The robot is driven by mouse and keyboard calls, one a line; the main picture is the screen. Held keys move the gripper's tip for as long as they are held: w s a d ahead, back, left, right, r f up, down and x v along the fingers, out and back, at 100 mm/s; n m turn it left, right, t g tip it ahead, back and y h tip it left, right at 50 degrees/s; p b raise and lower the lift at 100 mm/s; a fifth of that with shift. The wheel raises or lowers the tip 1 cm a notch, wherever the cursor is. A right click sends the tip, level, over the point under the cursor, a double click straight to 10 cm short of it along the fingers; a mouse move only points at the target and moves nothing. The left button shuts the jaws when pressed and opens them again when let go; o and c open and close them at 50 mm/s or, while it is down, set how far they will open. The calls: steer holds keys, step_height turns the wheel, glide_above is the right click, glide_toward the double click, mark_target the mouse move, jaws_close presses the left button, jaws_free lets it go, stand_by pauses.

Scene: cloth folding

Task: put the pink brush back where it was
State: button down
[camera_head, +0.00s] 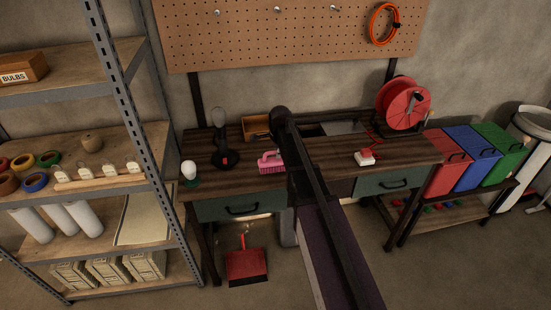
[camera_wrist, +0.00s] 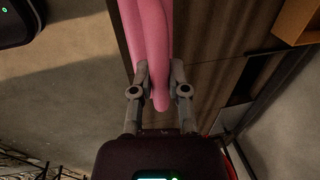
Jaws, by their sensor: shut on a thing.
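The pink brush (camera_head: 270,161) shows in the head view just left of my dark arm, at the dark wooden workbench (camera_head: 335,150). Its bristles face down; I cannot tell whether they touch the top. In the wrist view the pink handle (camera_wrist: 150,35) runs between the two fingers of my gripper (camera_wrist: 160,72), which is shut on it. The bristles are out of sight there. My arm hides the gripper in the head view.
A dark lamp (camera_head: 222,145) and a white bulb (camera_head: 189,171) stand left of the brush. A wooden box (camera_head: 256,127) sits behind it. A red cable reel (camera_head: 404,103) and its white-and-red socket (camera_head: 365,158) are to the right. A red dustpan (camera_head: 246,266) is below.

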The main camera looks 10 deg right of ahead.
mark_target(277, 161)
steer(key=shift+w+a, duration=0.1)
steer(key=shift+w, duration=0.4)
steer(key=shift+w+f+b, duration=0.2)
steer(key=shift+f+b, duration=0.1)
steer(key=shift+s+f+b, duration=0.1)
steer(key=shift+f+b, duration=1.4)
steer(key=shift+f, duration=0.05)
steer(key=shift+f, duration=0.15)
steer(key=c, duration=0.6)
jaws_free()
steer(key=shift+c, duration=0.2)
step_height(277, 161, up, 12)
steer(key=s+p, duration=0.2)
steer(key=p, duration=0.9)
steer(key=shift+s+p, duration=0.15)
steer(key=shift+p, duration=0.25)
